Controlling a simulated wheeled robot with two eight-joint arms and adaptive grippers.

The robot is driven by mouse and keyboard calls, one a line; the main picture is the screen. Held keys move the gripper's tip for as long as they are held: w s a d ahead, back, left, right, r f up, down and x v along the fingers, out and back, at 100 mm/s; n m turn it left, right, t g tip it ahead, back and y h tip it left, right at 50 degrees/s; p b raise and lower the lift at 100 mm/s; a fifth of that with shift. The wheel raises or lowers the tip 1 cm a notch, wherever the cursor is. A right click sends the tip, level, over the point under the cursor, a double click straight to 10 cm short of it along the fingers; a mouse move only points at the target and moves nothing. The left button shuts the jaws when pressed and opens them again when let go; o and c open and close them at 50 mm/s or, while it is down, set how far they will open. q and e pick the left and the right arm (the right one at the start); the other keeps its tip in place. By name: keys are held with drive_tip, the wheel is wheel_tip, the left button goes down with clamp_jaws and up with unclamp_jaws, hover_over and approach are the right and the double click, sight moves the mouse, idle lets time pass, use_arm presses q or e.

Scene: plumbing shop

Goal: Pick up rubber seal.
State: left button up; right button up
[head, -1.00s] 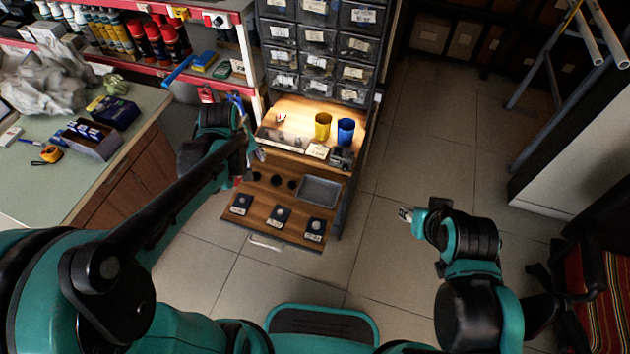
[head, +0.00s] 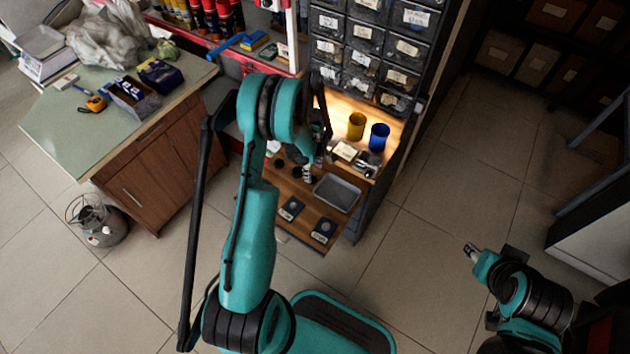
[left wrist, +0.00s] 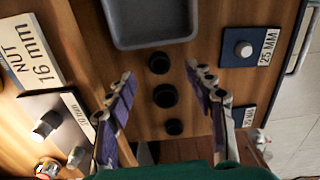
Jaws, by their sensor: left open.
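In the left wrist view three round black pieces, which look like rubber seals, lie in a row on the wooden pull-out board: one nearest the tray (left wrist: 159,63), a larger middle one (left wrist: 165,96) and a third one (left wrist: 174,127). My left gripper (left wrist: 160,73) is open above the board. Its two fingers stand on either side of the row, and nothing is between them in its grip. In the head view my left gripper (head: 312,160) is over the board, and my arm partly hides the seals. My right gripper (head: 471,250) is over the floor at right, too small to read.
A grey tray (left wrist: 150,43) lies beside the row. Dark plates with size labels, one reading 25 MM (left wrist: 245,46), lie on the board. A yellow cup (head: 356,126) and a blue cup (head: 379,137) stand on the shelf behind, below the drawer cabinet (head: 370,45).

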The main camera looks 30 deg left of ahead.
use_arm(q)
drive_tip(key=f+b, duration=0.2)
drive_tip(key=f, duration=0.3)
drive_tip(key=shift+w+a+f+b, duration=0.15)
drive_tip(key=shift+a+b, duration=0.1)
drive_tip(key=shift+b, duration=0.15)
drive_tip(key=c, duration=0.8)
drive_tip(key=shift+r, duration=0.25)
